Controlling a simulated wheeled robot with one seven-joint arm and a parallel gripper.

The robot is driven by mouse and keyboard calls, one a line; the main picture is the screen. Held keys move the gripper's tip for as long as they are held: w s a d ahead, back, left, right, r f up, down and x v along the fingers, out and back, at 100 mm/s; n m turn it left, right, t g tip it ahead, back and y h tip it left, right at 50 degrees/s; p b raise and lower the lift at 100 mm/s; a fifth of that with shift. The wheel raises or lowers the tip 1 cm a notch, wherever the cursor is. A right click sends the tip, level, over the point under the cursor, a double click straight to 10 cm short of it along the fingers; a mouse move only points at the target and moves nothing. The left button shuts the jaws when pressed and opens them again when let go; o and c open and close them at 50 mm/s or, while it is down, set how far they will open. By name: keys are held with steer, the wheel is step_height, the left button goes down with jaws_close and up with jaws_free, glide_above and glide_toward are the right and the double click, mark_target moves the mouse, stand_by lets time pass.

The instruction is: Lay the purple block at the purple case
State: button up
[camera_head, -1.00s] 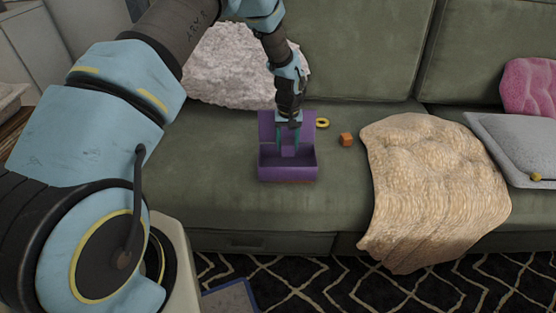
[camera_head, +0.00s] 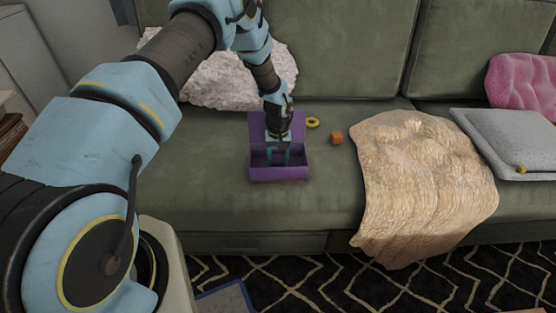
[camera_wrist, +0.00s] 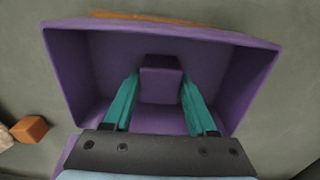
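The purple case (camera_head: 279,174) sits open on the green sofa seat, its lid (camera_head: 293,122) raised at the back. My gripper (camera_head: 277,158) points down into the case, with its teal fingers below the rim line. In the wrist view the purple block (camera_wrist: 161,82) sits between the fingertips of my gripper (camera_wrist: 161,88), inside the case walls (camera_wrist: 250,88). The fingers look shut on the block's sides. I cannot tell whether the block touches the case floor. In the head view the fingers and case hide most of the block.
A beige blanket (camera_head: 420,185) drapes over the seat farther right. A white fluffy pillow (camera_head: 230,80) stands behind the arm. The seat left of the case is clear.

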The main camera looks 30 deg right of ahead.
mark_target(278, 158)
steer(key=o, duration=0.4)
steer(key=shift+r, duration=0.1)
step_height(278, 158, up, 12)
steer(key=b, duration=0.1)
stand_by(0.4)
steer(key=a+r+n, duration=0.1)
steer(key=a+r, duration=0.6)
steer(key=a, duration=0.4)
steer(key=a+r+n, duration=0.1)
steer(key=a+r, duration=0.7)
steer(key=a, duration=0.3)
steer(key=s+a+r, duration=0.2)
steer(key=s+a, duration=0.3)
steer(key=a, duration=0.3)
steer(key=s+a+r+n+t, duration=0.1)
steer(key=s+a+r, duration=0.2)
steer(key=s+a, duration=0.3)
steer(key=shift+a+r+t, duration=0.3)
steer(key=shift+a, duration=0.6)
